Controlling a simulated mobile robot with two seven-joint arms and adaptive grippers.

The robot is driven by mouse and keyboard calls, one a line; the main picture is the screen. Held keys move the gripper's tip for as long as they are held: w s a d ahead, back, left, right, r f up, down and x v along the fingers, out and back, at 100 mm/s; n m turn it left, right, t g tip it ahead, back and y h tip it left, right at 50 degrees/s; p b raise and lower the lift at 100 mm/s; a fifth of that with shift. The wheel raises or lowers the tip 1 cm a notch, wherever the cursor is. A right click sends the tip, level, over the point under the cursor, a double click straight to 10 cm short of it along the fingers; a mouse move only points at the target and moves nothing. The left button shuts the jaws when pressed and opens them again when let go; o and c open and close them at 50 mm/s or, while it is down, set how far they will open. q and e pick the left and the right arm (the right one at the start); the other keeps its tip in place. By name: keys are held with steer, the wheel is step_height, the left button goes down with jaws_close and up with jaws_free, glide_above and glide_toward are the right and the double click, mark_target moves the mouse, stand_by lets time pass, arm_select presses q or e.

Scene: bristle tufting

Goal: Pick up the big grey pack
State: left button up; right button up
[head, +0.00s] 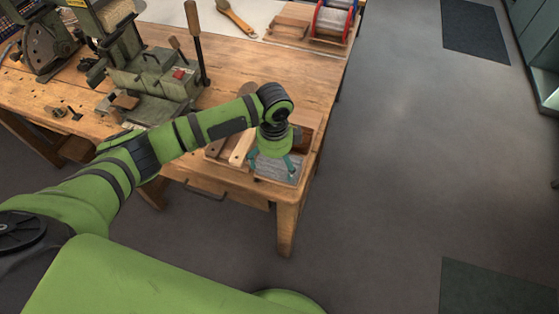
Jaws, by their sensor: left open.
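The big grey pack (276,171) lies at the front right corner of the wooden workbench (230,72), partly covered by my gripper. My left gripper (272,167) points down over the pack with its teal fingers spread apart. One finger is toward the pack's left side and the other toward its right. I cannot tell whether the fingers touch it. My right gripper is not in view.
Wooden blocks (241,146) lie just left of the pack, close to the gripper. A green machine with a lever (157,75) stands at the left of the bench. A brush (234,17) and a spool (331,20) are at the back. The floor to the right (400,150) is clear.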

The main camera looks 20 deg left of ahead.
mark_target(277, 165)
arm_select(q)
steer(key=f, duration=0.2)
steer(key=shift+w+d+f+p, duration=0.2)
steer(key=shift+w+f+p, duration=0.05)
steer(key=shift+f+p, duration=0.15)
steer(key=shift+w+f, duration=0.1)
steer(key=shift+f, duration=0.85)
steer(key=c, duration=1.1)
steer(key=shift+r, duration=0.1)
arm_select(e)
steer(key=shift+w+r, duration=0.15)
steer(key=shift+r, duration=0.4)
